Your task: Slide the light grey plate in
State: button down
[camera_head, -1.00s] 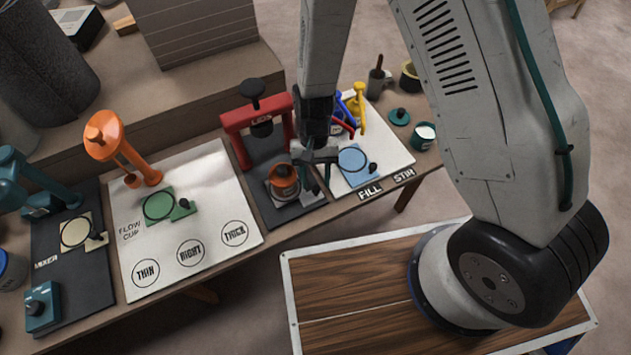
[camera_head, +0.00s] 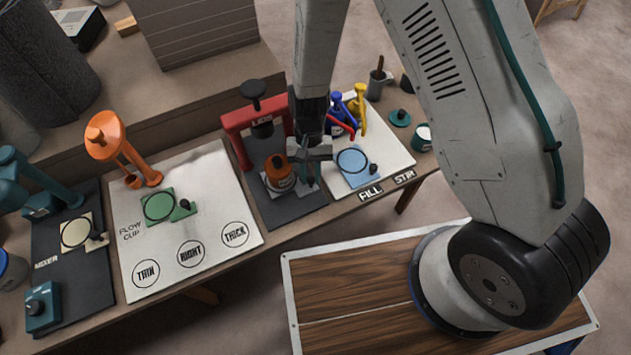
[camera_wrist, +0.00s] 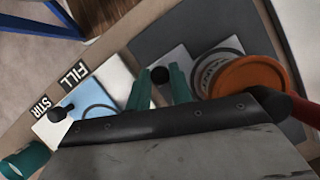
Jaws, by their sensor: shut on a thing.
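The light grey plate (camera_wrist: 178,58) has a black knob (camera_wrist: 160,75) and carries a paint can with an orange lid (camera_wrist: 245,76). In the head view the orange-topped can (camera_head: 278,178) stands just in front of the red LIDS press (camera_head: 250,119), on its dark grey base; it looks to be not quite under the press head. My gripper (camera_head: 311,172) is right of the can. Its teal fingers, seen in the wrist view (camera_wrist: 160,88), are shut on the plate's knob. The plate is mostly hidden by the can and my gripper in the head view.
To the right is a white FILL and STIR board with a blue plate (camera_head: 353,161) and blue and yellow taps (camera_head: 357,105). To the left are the flow cup board with a green plate (camera_head: 160,206) and the dark mixer base with a cream plate (camera_head: 76,233).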

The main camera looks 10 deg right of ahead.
jog(key=shift+w+a, duration=0.15)
jog(key=shift+w, duration=0.4)
jog(key=c, duration=1.3)
grip_release()
jog(key=shift+r, duration=0.1)
jog(key=v, duration=0.7)
jog(key=shift+w+r, duration=0.1)
jog(key=shift+r, duration=0.2)
